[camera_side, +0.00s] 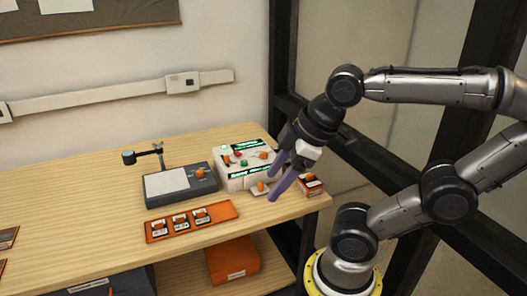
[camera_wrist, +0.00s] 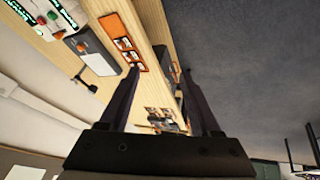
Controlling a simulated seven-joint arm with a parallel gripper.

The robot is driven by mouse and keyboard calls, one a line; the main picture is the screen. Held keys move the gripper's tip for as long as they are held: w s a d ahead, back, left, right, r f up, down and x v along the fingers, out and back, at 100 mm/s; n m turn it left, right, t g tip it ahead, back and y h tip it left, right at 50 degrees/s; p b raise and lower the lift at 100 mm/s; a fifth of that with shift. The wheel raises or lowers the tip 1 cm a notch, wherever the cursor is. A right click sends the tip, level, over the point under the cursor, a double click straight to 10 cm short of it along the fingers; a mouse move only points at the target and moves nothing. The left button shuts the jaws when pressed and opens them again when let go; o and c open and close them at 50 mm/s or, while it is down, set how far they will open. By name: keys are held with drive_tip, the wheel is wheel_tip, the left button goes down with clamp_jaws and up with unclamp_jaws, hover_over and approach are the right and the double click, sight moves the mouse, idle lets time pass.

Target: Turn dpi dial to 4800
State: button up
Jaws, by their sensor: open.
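A white control box (camera_side: 236,180) with green displays and orange knobs stands near the table's right end. One orange knob (camera_side: 264,155) is on its right side. The box also shows at the upper left of the wrist view (camera_wrist: 68,22). A dark grey device (camera_side: 182,197) with a pale plate and an orange knob (camera_side: 199,172) stands left of it. The dial labels are too small to read, so I cannot tell which knob is the dpi dial. My gripper (camera_side: 273,183) is open and empty, in front of the control box's right side; its fingers also show in the wrist view (camera_wrist: 160,72).
An orange tray (camera_side: 176,236) with several labelled pieces lies in front of the grey device. A dark post stands behind. The table's left middle is clear.

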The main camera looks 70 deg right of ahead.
drive_tip(key=w+d+r+n, duration=0.4)
drive_tip(key=w+r+n, duration=0.4)
drive_tip(key=w, duration=0.1)
drive_tip(key=w+d+r+n+g+h, duration=0.1)
drive_tip(key=w+d+r+n+g, duration=0.2)
drive_tip(key=w+d, duration=0.7)
drive_tip(key=m+g+y, duration=0.1)
drive_tip(key=g, duration=0.2)
hover_over(264, 153)
wheel_tip(264, 153, down, 16)
wheel_tip(264, 153, down, 14)
drive_tip(key=shift+a+r, duration=0.1)
drive_tip(key=shift+r, duration=0.05)
clamp_jaws()
